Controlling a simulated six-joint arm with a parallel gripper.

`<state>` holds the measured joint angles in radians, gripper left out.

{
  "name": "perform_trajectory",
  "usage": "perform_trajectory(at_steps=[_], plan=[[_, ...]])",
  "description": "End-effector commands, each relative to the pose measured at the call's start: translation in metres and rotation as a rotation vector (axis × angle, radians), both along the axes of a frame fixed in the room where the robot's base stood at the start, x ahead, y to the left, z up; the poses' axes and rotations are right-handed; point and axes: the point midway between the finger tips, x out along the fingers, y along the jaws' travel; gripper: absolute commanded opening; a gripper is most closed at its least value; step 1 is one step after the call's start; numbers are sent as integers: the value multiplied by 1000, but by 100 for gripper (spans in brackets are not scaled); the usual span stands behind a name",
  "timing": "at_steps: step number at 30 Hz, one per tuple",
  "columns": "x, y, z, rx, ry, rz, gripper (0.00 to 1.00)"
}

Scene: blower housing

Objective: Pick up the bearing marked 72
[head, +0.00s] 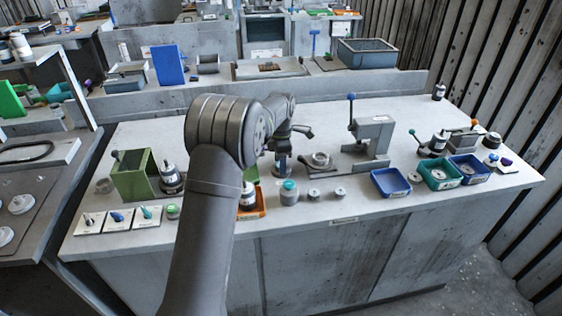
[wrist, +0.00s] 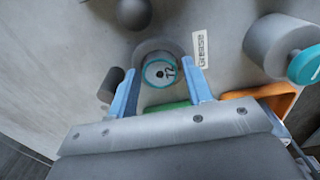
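The bearing marked 72 (wrist: 160,73) shows in the wrist view as a pale disc with a teal ring and a dark centre. It sits at a round grey piece (wrist: 152,47), which is partly hidden behind it. My gripper (wrist: 159,66) is open, with one blue finger on each side of the bearing. Small gaps seem to show between the fingers and the ring; whether they touch is hard to tell. In the head view my gripper (head: 282,165) is low over the bench, and I cannot make out the bearing there.
A grey cylinder (wrist: 272,45) with a teal part stands right of the fingers. A dark cylinder (wrist: 110,84) is close on the left. An orange tray (wrist: 279,102) is near the gripper body. A grey press (head: 371,137) and blue tray (head: 390,182) stand to the right.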

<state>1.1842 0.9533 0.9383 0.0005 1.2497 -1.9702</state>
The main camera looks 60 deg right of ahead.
Motion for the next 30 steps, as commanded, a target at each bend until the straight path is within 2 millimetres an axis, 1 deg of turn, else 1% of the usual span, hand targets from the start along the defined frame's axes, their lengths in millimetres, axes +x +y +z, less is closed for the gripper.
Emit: perform_trajectory(at_steps=[1,5,6,11,12,16,30], plan=[[0,0,0,0,0,0,35],[0,0,0,0,0,0,10],[0,0,0,0,0,0,8],[0,0,0,0,0,0,8],[0,0,0,0,0,0,4],[0,0,3,-1,-1,0,4],[0,0,32,-2,-1,0,4]])
